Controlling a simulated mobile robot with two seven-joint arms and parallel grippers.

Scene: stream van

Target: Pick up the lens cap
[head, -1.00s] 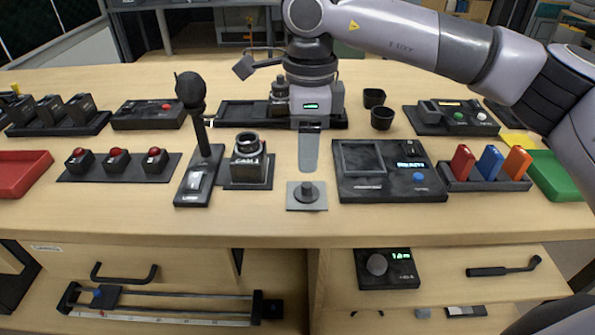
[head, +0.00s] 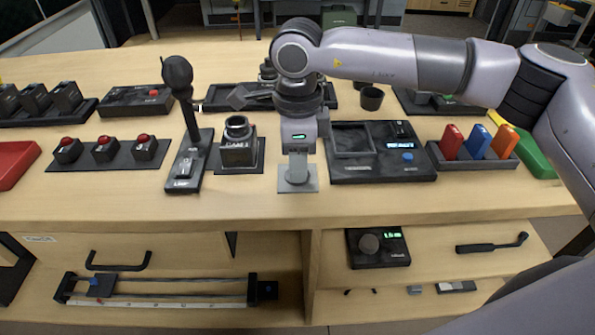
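A grey square pad (head: 310,184) lies near the front edge of the bench. In the earlier frame, a dark round disc with a short knob, which looks like the lens cap, sits on this pad. Now it is mostly hidden behind my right gripper. My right gripper (head: 297,176) points straight down, with its tip low over the middle of the pad. One finger faces the camera and hides the other. I cannot tell whether the fingers are open, shut or touching the cap. My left gripper is not in view.
A camera-like block (head: 239,145) stands left of my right gripper, beside a tall black microphone-topped stand (head: 187,150). A black panel with a screen (head: 383,166) is close on the right. Bare bench lies in front of the pad. Two dark cups stand behind.

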